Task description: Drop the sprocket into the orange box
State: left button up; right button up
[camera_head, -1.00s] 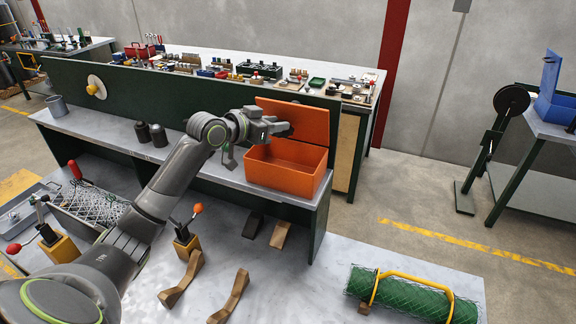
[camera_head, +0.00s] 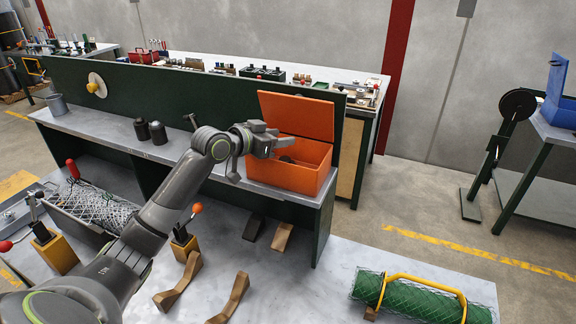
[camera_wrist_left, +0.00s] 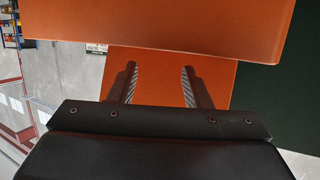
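The orange box (camera_head: 300,182) stands on the right end of the grey shelf with its lid (camera_head: 297,116) raised. A small dark thing, which looks like the sprocket (camera_head: 287,160), shows inside the box below my gripper. Its shape is too small to make out. My left gripper (camera_head: 284,142) is over the box opening, in front of the raised lid. In the left wrist view its two fingers (camera_wrist_left: 160,85) are apart with nothing between them, and orange surfaces of the box lie beyond. The sprocket does not show in that view. My right gripper is not in view.
A dark green panel (camera_head: 200,98) rises behind the shelf. Two dark bottles (camera_head: 150,132) and a grey cup (camera_head: 57,106) stand on the shelf to the left. A green mesh roll (camera_head: 420,298) with a yellow handle lies on the front table, whose middle right is clear.

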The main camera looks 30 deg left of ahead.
pick_arm(q)
jog(key=shift+o, duration=0.8)
jog(key=shift+f, duration=0.1)
jog(key=shift+s+a, duration=0.1)
jog(key=p+v, duration=0.2)
jog(key=v, duration=1.5)
jog(key=shift+r, duration=0.2)
jog(key=shift+s, duration=0.1)
